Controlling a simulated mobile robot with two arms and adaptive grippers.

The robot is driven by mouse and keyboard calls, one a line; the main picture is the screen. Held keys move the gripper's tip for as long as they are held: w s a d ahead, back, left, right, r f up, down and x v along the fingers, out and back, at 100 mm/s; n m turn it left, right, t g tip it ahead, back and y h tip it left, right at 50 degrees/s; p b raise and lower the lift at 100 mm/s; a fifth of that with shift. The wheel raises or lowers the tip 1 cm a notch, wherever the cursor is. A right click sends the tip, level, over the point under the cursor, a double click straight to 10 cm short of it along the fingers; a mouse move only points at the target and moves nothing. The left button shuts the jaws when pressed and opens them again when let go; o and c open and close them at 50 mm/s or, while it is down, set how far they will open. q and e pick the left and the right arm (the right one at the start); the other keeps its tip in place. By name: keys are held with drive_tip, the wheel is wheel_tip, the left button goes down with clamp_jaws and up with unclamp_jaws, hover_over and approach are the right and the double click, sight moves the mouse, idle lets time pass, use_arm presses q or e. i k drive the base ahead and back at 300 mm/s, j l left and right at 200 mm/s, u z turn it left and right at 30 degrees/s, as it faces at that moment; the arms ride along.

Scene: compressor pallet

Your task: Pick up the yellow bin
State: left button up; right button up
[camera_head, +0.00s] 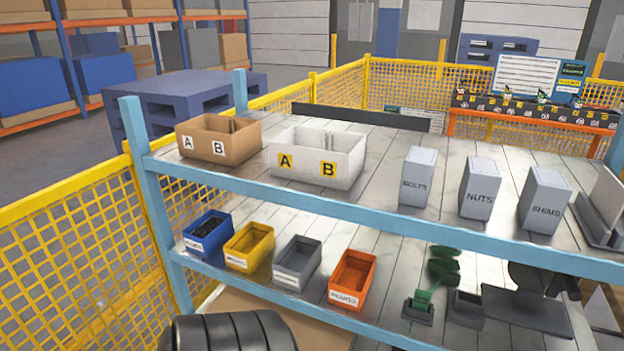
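The yellow bin (250,246) is a small open-topped bin with a white label on its front. It stands on the lower level of the blue-framed shelf (330,210), between the blue bin (207,233) on its left and the grey bin (297,263) on its right. It looks upright, and I see nothing clearly inside it. Neither of my grippers can be made out in this view, and nothing is touching the yellow bin.
An orange bin (352,279) stands right of the grey bin. The shelf's front beam runs above the bins. Upstairs are a brown A/B box (217,143), a white A/B box (318,160) and grey containers (480,188). A black ribbed shape (232,333) is at the bottom.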

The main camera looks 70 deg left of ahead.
sight(247, 250)
drive_tip(key=u, duration=2.6)
drive_tip(key=z, duration=0.55)
drive_tip(key=i+j+z, duration=0.15)
drive_tip(key=j+z, duration=0.15)
drive_tip(key=i+j+z, duration=0.1)
drive_tip(key=j+z, duration=0.25)
drive_tip(key=i+j+z, duration=0.1)
drive_tip(key=j+z, duration=0.2)
drive_tip(key=j, duration=0.2)
